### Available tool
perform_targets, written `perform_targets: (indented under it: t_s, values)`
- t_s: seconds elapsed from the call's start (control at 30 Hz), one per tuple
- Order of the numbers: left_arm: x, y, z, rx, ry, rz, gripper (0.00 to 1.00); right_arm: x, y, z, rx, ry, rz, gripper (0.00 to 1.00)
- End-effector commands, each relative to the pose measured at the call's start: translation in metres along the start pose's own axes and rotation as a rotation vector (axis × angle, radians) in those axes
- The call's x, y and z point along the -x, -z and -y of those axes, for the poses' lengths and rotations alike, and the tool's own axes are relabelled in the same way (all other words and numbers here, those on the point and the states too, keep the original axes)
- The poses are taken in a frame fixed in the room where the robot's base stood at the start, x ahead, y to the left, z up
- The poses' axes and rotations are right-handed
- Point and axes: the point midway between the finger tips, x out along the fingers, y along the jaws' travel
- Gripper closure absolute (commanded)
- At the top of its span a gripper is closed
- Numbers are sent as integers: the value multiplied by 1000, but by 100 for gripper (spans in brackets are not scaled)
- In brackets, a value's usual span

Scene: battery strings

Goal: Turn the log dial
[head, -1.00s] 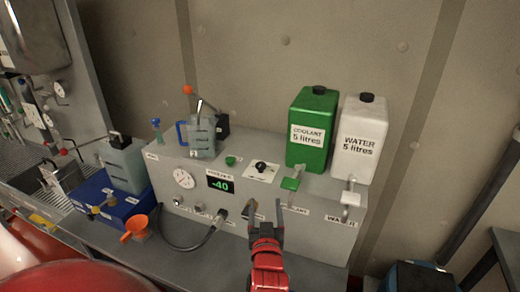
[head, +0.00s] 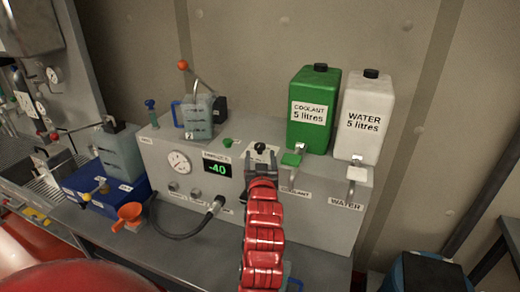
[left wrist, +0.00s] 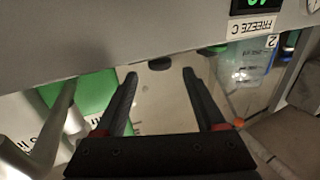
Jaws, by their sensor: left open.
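A black knob (head: 260,147) on a pale plate sits on top of the grey machine (head: 310,205), behind the display reading -40. It appears to be the dial; its label is too small to read. My left gripper (head: 261,158) is open, at the machine's upper front edge, just in front of the knob. The gripper and arm hide part of the plate. In the left wrist view, the dark knob (left wrist: 159,63) shows between and slightly beyond the two open fingertips (left wrist: 160,76), with nothing held. Contact cannot be told. My right gripper is not in view.
A green coolant canister (head: 313,108) and a white water canister (head: 364,118) stand to the right, with taps (head: 291,160) in front. A clear jug (head: 198,117) and red-tipped lever (head: 183,66) stand left. A black hose (head: 180,236) runs along the front.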

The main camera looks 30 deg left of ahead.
Motion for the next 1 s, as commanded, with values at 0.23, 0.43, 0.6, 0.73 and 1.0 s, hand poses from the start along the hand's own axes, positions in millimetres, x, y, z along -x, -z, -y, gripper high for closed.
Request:
perform_targets:
  t_s: [0.23, 0.43, 0.6, 0.73, 1.0]
  values:
    - [-42, 4, 1, 1, 2, 3, 28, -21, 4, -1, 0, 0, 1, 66]
    - [-58, 1, 0, 0, 1, 3, 28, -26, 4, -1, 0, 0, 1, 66]
    - [-61, 0, 0, 1, -1, 2, 28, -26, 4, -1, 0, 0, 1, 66]
    - [-60, 0, 0, 1, -1, 2, 28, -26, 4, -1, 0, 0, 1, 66]
    - [-60, 0, 0, 1, -1, 1, 69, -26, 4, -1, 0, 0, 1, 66]
